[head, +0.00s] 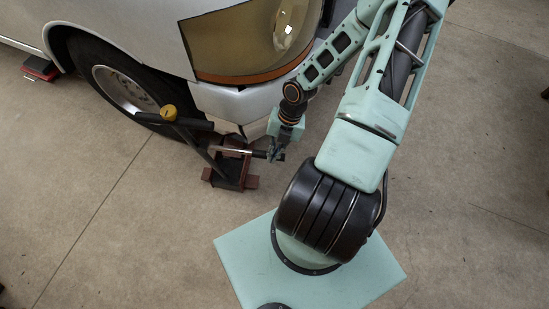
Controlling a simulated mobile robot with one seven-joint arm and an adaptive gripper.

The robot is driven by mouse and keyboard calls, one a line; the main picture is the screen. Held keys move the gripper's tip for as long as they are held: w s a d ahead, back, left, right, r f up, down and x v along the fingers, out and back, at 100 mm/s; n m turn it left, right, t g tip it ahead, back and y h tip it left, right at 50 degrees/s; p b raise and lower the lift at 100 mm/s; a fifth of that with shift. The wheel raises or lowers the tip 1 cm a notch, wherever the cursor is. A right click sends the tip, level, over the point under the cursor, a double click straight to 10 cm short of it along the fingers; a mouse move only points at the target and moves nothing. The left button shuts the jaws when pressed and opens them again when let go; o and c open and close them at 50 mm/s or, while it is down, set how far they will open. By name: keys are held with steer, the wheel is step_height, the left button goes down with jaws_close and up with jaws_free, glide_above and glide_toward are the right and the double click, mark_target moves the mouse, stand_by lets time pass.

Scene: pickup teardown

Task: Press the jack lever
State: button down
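A red and dark jack (229,181) stands on the floor by the front corner of the white vehicle (228,103). A long dark handle (200,146) rises from it toward the upper left. A short silver bar (247,151) sticks out from the jack toward the right. My gripper (275,152) is at the right end of this bar, below the bumper. The fingers are small and partly merged with the bar, so I cannot tell whether they touch or hold it.
The front wheel (125,88) is just left of the handle. The bumper and headlight (288,25) overhang the jack and sit close to my arm. Another red support (40,68) stands under the vehicle at the far left. The concrete floor (100,230) at lower left is clear.

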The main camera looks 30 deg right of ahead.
steer(key=d+r, duration=0.1)
steer(key=r, duration=0.1)
steer(key=d+r, duration=0.1)
steer(key=w+d+r, duration=0.1)
steer(key=r, duration=0.1)
steer(key=shift+d+r+p, duration=0.3)
steer(key=shift+d+p, duration=0.05)
steer(key=shift+s+r, duration=0.1)
steer(key=shift+r, duration=0.3)
steer(key=shift+s+a, duration=0.1)
steer(key=shift+a, duration=0.1)
